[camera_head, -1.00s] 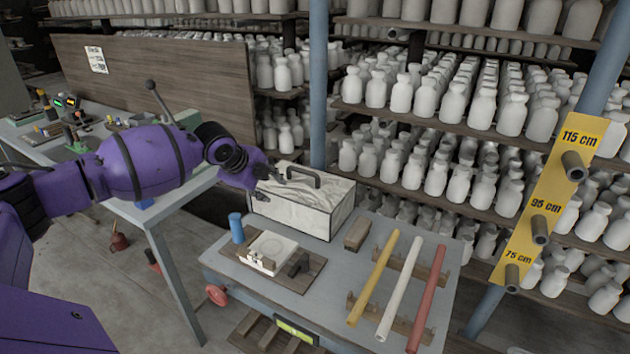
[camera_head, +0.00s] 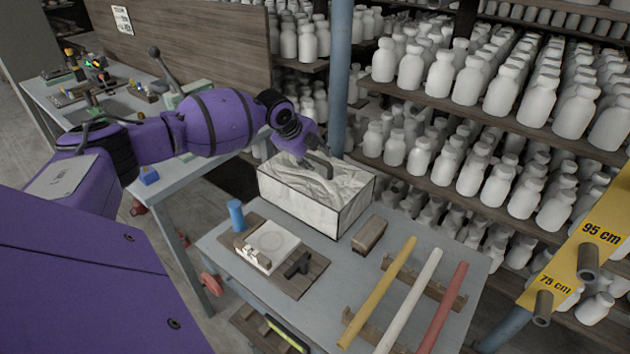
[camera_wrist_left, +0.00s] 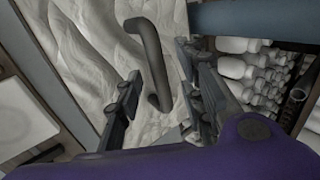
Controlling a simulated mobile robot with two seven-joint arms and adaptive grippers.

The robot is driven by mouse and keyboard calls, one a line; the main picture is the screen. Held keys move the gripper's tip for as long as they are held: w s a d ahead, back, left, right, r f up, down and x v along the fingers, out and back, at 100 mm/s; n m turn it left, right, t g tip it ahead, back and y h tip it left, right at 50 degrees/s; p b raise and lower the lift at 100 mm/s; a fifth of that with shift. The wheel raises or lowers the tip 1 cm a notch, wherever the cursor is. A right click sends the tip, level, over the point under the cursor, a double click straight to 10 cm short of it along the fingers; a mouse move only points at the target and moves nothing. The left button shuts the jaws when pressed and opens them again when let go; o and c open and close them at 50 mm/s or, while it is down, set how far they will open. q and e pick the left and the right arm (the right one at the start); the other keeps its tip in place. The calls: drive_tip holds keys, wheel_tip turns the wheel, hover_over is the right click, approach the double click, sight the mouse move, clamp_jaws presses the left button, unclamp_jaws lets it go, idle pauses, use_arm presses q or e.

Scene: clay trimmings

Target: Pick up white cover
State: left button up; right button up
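The white cover (camera_head: 300,203) is a box shape with veined white faces and dark edges, standing at the back left of the grey table. Its dark bar handle (camera_wrist_left: 152,55) shows in the left wrist view, standing on the crumpled-looking white top. My left gripper (camera_head: 316,168) is over the cover's top. In the left wrist view my left gripper (camera_wrist_left: 158,64) is open, one finger on each side of the handle's lower part; I cannot tell whether they touch it. In the head view the gripper mostly hides the handle. My right gripper is not in view.
A board (camera_head: 308,280) with a white block (camera_head: 258,258), a blue cylinder (camera_head: 236,215) and a brown block (camera_head: 369,235) lie near the cover. Yellow, white and red rods (camera_head: 440,310) rest on racks at right. A blue post (camera_head: 339,80) and bottle shelves stand close behind.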

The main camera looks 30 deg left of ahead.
use_arm(q)
drive_tip(key=shift+x, duration=0.85)
clamp_jaws()
